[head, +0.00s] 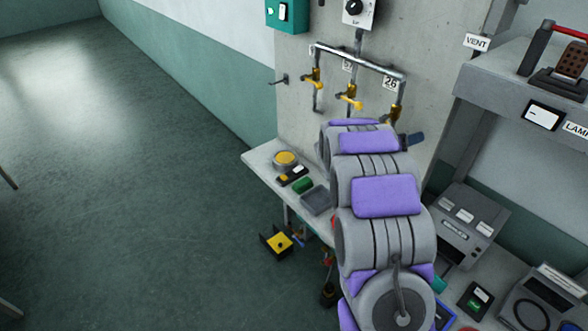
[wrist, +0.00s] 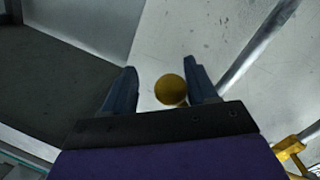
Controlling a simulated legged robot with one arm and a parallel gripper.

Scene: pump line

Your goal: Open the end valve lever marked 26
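The valve marked 26 (head: 397,112) is the brass one at the right end of a row of pipe valves, under the label 26 (head: 390,83). My arm covers its lower part, and its lever is not clear in the head view. My gripper shows there only as a dark blue finger (head: 413,139) just below this valve. In the wrist view my gripper (wrist: 162,85) is open. A round yellow end (wrist: 171,90) shows between its fingers, nearer the right one; I cannot tell whether it is the lever of 26. Another yellow lever (wrist: 291,150) is at lower right.
Two more valves with yellow levers stand left of it, the middle one (head: 350,100) closest. A grey pipe (head: 355,60) runs above them. Below is a bench with a yellow button (head: 286,159) and small boxes. A grey shelf (head: 500,95) stands to the right.

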